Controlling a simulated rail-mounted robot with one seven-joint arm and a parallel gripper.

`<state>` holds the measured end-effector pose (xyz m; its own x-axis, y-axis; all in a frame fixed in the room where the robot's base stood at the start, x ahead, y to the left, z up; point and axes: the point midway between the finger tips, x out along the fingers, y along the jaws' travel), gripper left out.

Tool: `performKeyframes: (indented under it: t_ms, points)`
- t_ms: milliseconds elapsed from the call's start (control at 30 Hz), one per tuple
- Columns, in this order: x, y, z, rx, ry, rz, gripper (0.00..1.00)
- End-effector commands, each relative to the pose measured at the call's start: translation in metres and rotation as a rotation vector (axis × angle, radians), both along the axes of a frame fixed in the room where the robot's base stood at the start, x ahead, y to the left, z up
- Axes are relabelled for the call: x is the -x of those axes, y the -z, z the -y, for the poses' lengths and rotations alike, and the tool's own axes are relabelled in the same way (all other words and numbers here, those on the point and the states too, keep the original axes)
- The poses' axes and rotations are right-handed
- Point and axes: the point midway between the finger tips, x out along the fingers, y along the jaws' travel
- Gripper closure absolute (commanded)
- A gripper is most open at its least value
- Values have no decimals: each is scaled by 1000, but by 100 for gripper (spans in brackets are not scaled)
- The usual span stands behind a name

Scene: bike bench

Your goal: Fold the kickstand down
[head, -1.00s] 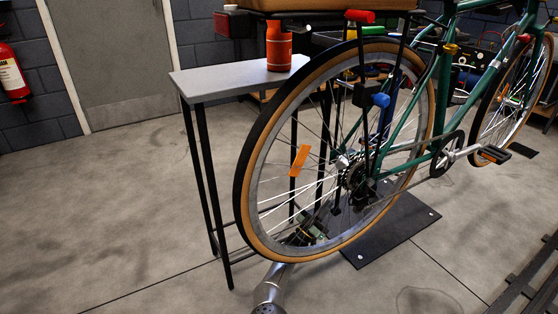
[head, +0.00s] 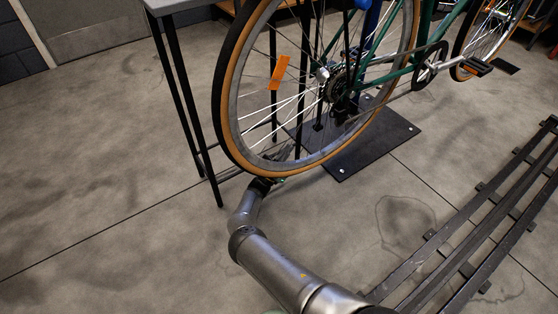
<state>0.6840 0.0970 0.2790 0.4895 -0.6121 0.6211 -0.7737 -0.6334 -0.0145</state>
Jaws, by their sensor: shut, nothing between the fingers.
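The green bike (head: 421,45) is held up over a black base plate (head: 372,150), its rear wheel (head: 232,140) nearest me. I cannot clearly pick out the kickstand; dark parts overlap behind the spokes, around and below the rear hub (head: 338,86). My gripper (head: 285,152) is low, at the bottom of the rear wheel, partly hidden behind rim and spokes. It looks shut and empty, below and left of the hub. I cannot tell whether it touches the wheel.
A grey-topped table (head: 172,6) with black legs stands left, close to the wheel. An orange reflector (head: 279,72) sits on the spokes. Black rails (head: 470,235) cross the floor at the lower right. The floor at the left is clear.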

Motion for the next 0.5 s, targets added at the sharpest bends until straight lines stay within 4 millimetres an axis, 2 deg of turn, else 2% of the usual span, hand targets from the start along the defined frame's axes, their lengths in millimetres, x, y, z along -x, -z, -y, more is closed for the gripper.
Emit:
performKeyframes:
  t_ms: [33, 200, 500]
  points:
    - [5, 8, -6, -3, -1, -1, 100]
    - [17, 22, -20, -2, 1, -2, 100]
    - [22, 28, -28, 0, 1, 0, 100]
